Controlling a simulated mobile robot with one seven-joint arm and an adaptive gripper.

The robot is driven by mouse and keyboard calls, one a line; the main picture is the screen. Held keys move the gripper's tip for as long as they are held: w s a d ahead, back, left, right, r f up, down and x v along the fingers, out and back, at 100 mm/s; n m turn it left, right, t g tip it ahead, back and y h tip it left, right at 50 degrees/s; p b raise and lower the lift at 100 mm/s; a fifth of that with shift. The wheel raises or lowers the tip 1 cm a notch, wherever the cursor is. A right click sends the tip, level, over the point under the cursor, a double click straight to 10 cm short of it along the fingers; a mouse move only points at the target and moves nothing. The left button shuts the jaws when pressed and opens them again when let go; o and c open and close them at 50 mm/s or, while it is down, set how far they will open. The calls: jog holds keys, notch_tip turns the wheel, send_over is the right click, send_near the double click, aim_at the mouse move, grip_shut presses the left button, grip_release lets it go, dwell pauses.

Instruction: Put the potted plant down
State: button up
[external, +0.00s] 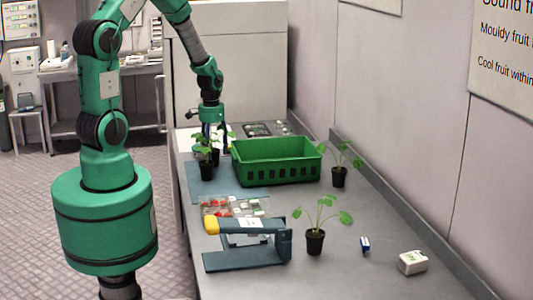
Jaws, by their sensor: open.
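My gripper (214,132) points down at the far left part of the bench, with its jaws open. Two small potted plants in black pots stand close together there. The nearer potted plant (207,170) stands upright on the blue mat. The other plant (216,150) is just behind it, partly hidden by leaves and by my gripper's fingers. My fingers are right at the leaves of these plants; I cannot tell whether they touch. Another potted plant (339,177) stands right of the green crate, and one more (315,241) stands near the front.
A green crate (277,172) sits right of my gripper. The blue mat (232,184) lies beside it. Clear punnets with red fruit (222,208) and a blue-grey device with a yellow end (247,228) are nearer. A blue item (365,244) and a white box (413,262) lie front right.

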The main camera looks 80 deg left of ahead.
aim_at(214, 150)
notch_tip(214, 150, up, 11)
jog(key=p, duration=0.1)
jog(key=shift+r, duration=0.2)
dwell(0.8)
jog(key=shift+d, duration=0.1)
jog(key=w+d+r+m+t, duration=0.2)
jog(key=d+r+m+t, duration=0.1)
jog(key=d+r, duration=1.6)
jog(key=s+d+r+m+t, duration=0.1)
jog(key=s+d+r, duration=0.3)
jog(key=d, duration=0.4)
jog(key=s+d+r+m+t, duration=0.1)
jog(key=s+d+r+m, duration=0.1)
jog(key=s+d+r, duration=0.3)
jog(key=s+d, duration=0.1)
jog(key=d, duration=0.1)
jog(key=shift+s+d+m+t, duration=0.3)
jog(key=shift+s+d+m, duration=0.05)
jog(key=shift+d+m, duration=0.05)
